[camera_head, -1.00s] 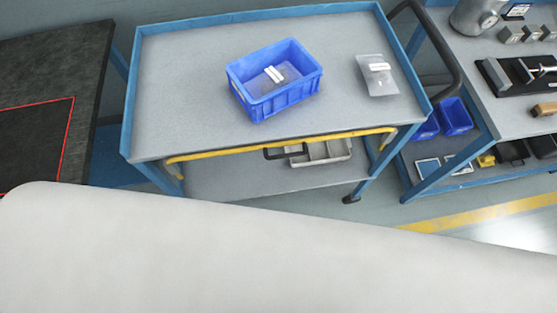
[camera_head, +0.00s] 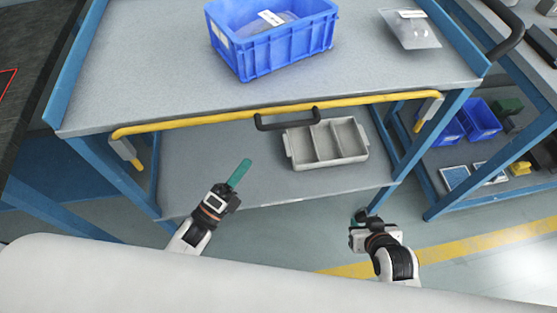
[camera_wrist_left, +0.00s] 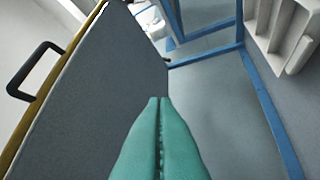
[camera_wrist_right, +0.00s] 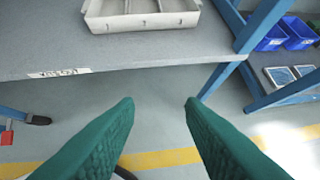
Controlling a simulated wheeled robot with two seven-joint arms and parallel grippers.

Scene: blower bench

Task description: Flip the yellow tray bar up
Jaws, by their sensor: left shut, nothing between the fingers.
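The yellow tray bar (camera_head: 210,118) runs along the front edge of the blue-framed cart's top, with a black handle (camera_head: 288,120) at its middle. In the left wrist view, the bar (camera_wrist_left: 22,128) and its black handle (camera_wrist_left: 35,70) show at the left edge. My left gripper (camera_head: 240,172) is shut and empty, below and in front of the bar, left of the handle. Its green fingers (camera_wrist_left: 160,105) touch each other. My right gripper (camera_wrist_right: 160,104) is open and empty, below the bar's right end. In the head view it (camera_head: 362,215) is seen small.
A blue crate (camera_head: 270,52) and a clear bag (camera_head: 410,30) are on the cart top. A grey divided tray (camera_head: 325,145) lies on the lower shelf (camera_head: 270,187). A dark table (camera_head: 22,110) stands at the left, another bench with blue bins (camera_head: 480,118) at the right.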

